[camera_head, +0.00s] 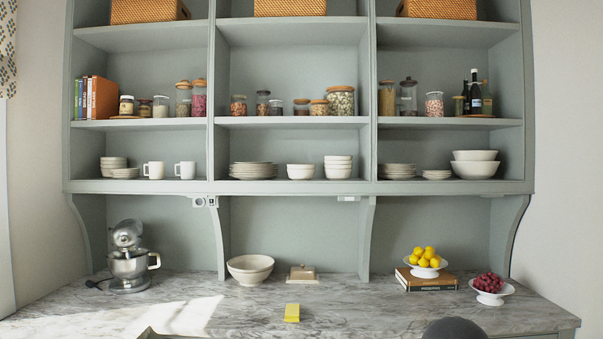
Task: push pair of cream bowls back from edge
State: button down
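Two large cream bowls, an upper one (475,155) and a lower one (475,170), are stacked on the right end of the lowest shelf (300,187). The lower bowl's base is close to the shelf's front edge. Two shorter stacks of cream bowls stand in the middle bay of that shelf, one low (300,172) and one taller (338,167). A single large cream bowl (250,269) sits on the marble counter. My gripper is not in view.
Plates (436,175) stand left of the large pair. Jars and bottles fill the shelf above.

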aim_at(296, 172)
jog(key=u, duration=1)
jog(key=i, duration=1.65)
jog(key=z, duration=0.7)
